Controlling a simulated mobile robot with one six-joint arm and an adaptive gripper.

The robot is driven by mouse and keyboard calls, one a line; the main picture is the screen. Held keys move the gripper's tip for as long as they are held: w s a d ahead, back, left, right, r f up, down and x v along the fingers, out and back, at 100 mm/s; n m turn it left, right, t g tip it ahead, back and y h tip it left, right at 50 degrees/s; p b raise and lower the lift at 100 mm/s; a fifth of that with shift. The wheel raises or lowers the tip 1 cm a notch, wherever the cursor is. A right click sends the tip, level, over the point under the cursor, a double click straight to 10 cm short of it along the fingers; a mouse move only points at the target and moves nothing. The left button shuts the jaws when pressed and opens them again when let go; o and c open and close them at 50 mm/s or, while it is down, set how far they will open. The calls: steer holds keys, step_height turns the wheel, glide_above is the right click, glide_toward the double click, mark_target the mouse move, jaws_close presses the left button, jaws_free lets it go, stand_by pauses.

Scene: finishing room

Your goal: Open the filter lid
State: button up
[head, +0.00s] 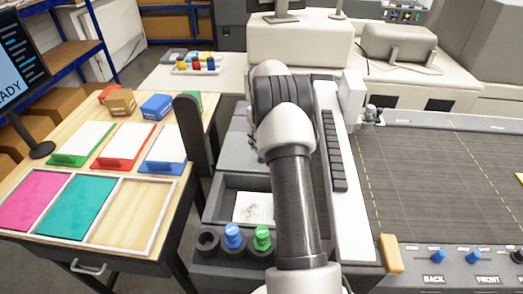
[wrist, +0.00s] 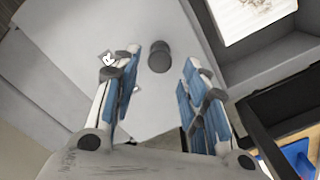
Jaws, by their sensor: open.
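A flat light-grey panel, which looks like the filter lid (wrist: 165,105), fills the middle of the wrist view. A short dark round knob (wrist: 159,57) stands on it. My gripper (wrist: 162,72) is open, with its blue-padded fingers on either side of the knob in the picture. I see no clear contact, and the height gap is hard to judge. In the head view, a grey surface (head: 238,150) shows left of my arm, behind an open bin (head: 212,205). My arm hides the gripper and the knob there.
The bin holds a white sheet (head: 253,207) with brown debris. A dark upright post (head: 190,130) stands left of it, near the wooden table (head: 180,205). Blue and green knobs (head: 262,238) sit in front. A ribbed conveyor bed (head: 440,180) lies to the right.

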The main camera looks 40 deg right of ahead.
step_height(320, 180, up, 6)
steer(key=shift+r, duration=0.25)
stand_by(0.5)
steer(key=s+a+r+t+b, duration=0.1)
steer(key=s+a+r, duration=0.3)
steer(key=a+r, duration=0.6)
steer(key=s+a+r+t+b, duration=0.1)
steer(key=s+a+r, duration=0.4)
steer(key=a, duration=1)
steer(key=s+a+f+t, duration=0.1)
steer(key=s+a+f, duration=0.1)
steer(key=s+a, duration=0.5)
steer(key=s+a+f+n+t+b, duration=0.1)
steer(key=s+a+f, duration=0.1)
steer(key=s+a, duration=0.4)
steer(key=s, duration=0.5)
steer(key=shift+s+a+f+t, duration=0.2)
steer(key=shift+s+a+t, duration=0.1)
steer(key=shift+a, duration=0.05)
